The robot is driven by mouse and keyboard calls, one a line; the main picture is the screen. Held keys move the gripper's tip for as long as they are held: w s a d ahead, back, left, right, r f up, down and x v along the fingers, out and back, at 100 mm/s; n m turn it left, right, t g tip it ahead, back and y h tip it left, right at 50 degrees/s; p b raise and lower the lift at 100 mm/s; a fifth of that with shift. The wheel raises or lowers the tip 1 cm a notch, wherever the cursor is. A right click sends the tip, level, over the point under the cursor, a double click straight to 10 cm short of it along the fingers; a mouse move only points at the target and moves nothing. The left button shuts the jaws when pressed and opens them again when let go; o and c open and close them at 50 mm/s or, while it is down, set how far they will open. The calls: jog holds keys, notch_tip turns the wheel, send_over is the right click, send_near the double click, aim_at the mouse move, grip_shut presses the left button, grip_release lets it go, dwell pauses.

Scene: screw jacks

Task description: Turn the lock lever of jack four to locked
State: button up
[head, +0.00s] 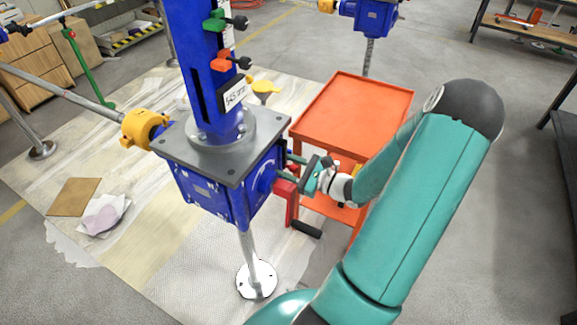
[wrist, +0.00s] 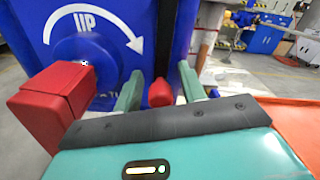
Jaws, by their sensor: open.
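A blue screw jack (head: 212,190) with a grey top plate stands in the middle of the head view; no jack number is readable. My gripper (head: 297,171) is at its right side. In the wrist view my gripper (wrist: 159,84) is open, its two teal fingers pointing at the blue housing (wrist: 115,18). A small red knob (wrist: 160,93) sits between the fingers, below a black strip, with gaps visible beside it; it looks like the lock lever's end, but I cannot tell its locked position. In the head view, my gripper hides this spot.
A red crank arm (wrist: 50,105) projects close to the left finger; its black handle (head: 306,229) hangs below my gripper. An orange cart (head: 352,105) stands close behind my wrist. A yellow coupling (head: 143,127) and shaft join the jack's left side.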

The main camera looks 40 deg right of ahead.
grip_shut()
jog(key=shift+w+d, duration=0.1)
jog(key=shift+d, duration=0.05)
jog(key=w+d+r+n, duration=0.2)
jog(key=d+r+n, duration=0.5)
jog(key=n, duration=1.1)
jog(key=shift+w+d+r, duration=0.3)
jog(key=shift+w+r, duration=0.05)
jog(key=shift+r, duration=0.35)
